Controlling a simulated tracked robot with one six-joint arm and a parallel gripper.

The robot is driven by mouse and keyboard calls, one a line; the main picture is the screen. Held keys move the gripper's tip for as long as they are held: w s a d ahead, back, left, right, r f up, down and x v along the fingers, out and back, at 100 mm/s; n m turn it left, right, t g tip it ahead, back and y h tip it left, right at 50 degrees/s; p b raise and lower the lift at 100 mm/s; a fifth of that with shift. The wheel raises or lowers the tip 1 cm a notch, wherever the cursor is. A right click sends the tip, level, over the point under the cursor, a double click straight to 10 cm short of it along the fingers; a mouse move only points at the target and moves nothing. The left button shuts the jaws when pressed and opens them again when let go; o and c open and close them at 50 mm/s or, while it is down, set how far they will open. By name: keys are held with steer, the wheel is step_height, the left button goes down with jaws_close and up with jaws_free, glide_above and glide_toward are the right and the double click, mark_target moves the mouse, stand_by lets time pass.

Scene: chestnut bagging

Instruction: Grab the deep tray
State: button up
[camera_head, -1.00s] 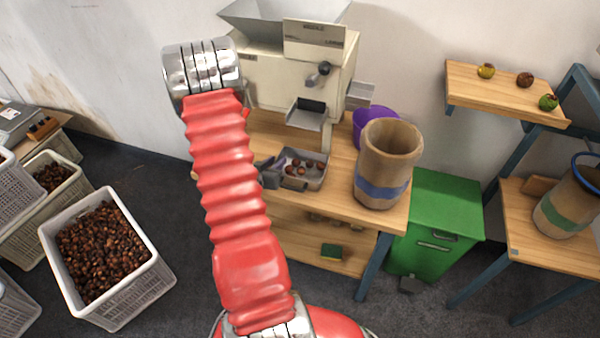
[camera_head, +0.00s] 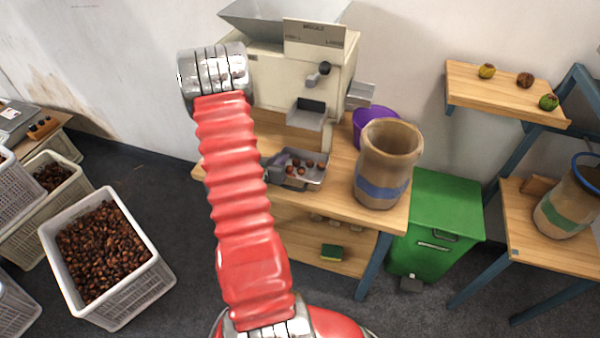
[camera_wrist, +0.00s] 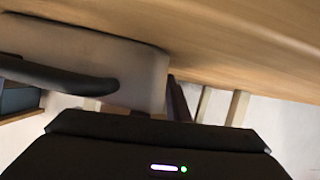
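The deep tray (camera_head: 317,181) is a grey metal tray with several chestnuts in it. In the head view it is on the wooden workbench, below the machine's spout. My gripper (camera_head: 279,162) is at the tray's left side, mostly hidden behind my red arm. In the wrist view a smooth grey wall (camera_wrist: 145,72), which looks like the tray's, lies close in front of the dark gripper body. One dark finger (camera_wrist: 60,78) reaches across that wall. The other finger cannot be made out, so whether the gripper grips the wall is unclear.
A cream machine (camera_head: 275,85) stands behind the tray. A brown container with a blue band (camera_head: 382,188) stands right of the tray, with a purple bowl (camera_head: 368,128) behind it. A green bin (camera_head: 440,215) is further right. A crate of chestnuts (camera_head: 140,285) is at lower left.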

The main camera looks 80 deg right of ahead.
jaws_close()
stand_by(0.5)
steer(key=shift+r, duration=5.05)
steer(key=shift+w, duration=0.15)
